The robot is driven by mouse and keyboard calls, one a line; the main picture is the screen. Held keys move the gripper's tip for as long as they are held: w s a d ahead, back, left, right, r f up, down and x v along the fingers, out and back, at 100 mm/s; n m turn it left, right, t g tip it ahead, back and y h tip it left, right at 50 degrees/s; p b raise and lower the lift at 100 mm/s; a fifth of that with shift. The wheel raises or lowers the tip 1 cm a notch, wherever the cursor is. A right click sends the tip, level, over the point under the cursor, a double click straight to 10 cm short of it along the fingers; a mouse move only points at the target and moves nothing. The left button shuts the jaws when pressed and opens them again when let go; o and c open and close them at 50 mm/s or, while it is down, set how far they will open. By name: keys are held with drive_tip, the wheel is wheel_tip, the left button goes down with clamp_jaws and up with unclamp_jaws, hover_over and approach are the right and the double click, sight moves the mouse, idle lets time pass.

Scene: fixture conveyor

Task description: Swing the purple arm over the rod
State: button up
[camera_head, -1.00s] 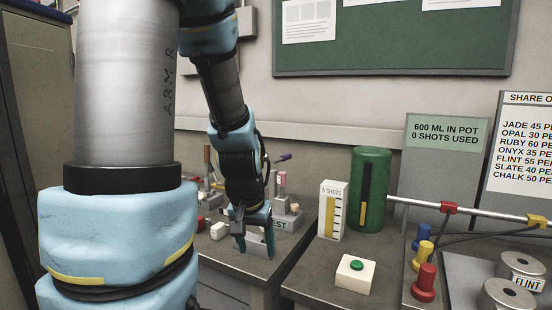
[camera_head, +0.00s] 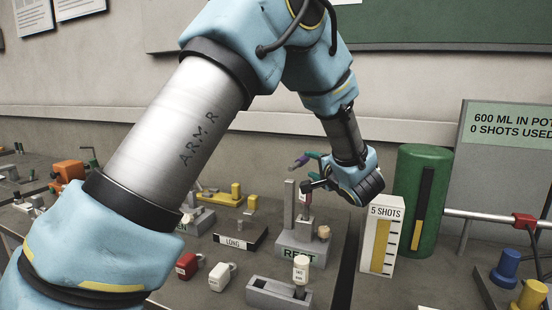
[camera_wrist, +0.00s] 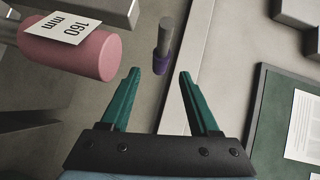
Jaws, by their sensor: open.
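The purple arm (camera_head: 298,162) shows as a short purple tip at the upper part of the fixture labelled "RE…T" (camera_head: 292,251). In the wrist view a purple-tipped grey bar (camera_wrist: 162,60) lies between and just beyond my fingertips. A pink rod (camera_wrist: 75,50) with a "160 mm" label is at the upper left there; in the head view it is mostly hidden near my gripper. My gripper (camera_head: 311,170) is open and empty, its teal fingers pointing toward the purple tip. Whether a finger touches it cannot be told.
A grey post (camera_head: 289,205) stands on the fixture. A "5 SHOTS" box (camera_head: 381,235) and green cylinder (camera_head: 424,200) stand right of my wrist. A grey block (camera_head: 268,292), red padlock (camera_head: 188,265) and white padlock (camera_head: 221,277) lie in front.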

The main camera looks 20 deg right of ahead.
sight(298, 160)
drive_tip(key=shift+w, duration=0.4)
drive_tip(key=w+p, duration=0.1)
drive_tip(key=w, duration=0.2)
drive_tip(key=w+f+p, duration=0.1)
drive_tip(key=w, duration=0.5)
drive_tip(key=shift+w+d+f+p, duration=0.2)
drive_tip(key=shift+w+d+p, duration=0.2)
clamp_jaws()
idle(0.6)
